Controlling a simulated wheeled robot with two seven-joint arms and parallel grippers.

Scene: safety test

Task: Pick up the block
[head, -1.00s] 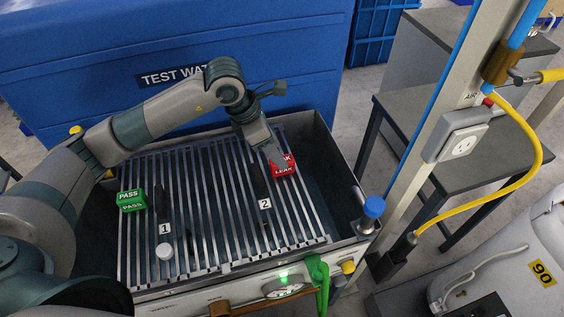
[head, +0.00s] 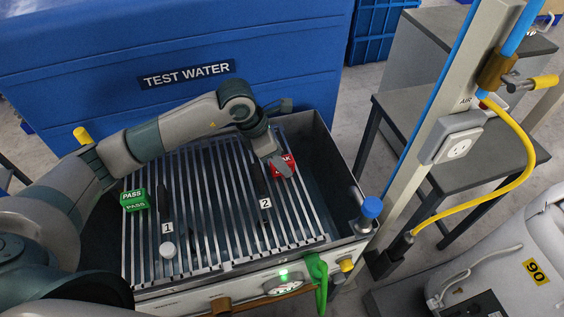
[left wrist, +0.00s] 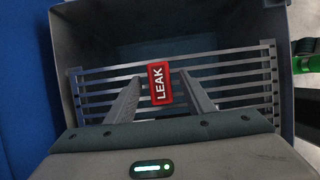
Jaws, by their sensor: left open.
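A red block marked LEAK (head: 291,166) lies on the slatted rack (head: 215,225) at its right side, partly hidden behind my left gripper in the head view. My left gripper (head: 279,169) reaches down over this block from the left and is open. In the left wrist view the red block (left wrist: 160,84) shows between the two spread fingers (left wrist: 160,90), near their tips. I cannot tell whether either finger touches it. A green block marked PASS (head: 134,199) sits at the left side of the rack. My right gripper is not in view.
The rack lies inside a grey tank (head: 340,185) with raised walls. Black strips tagged 1 (head: 167,228) and 2 (head: 265,203) lie on it. A blue TEST WATER container (head: 290,60) stands behind. A post with a yellow hose (head: 531,150) stands at the right.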

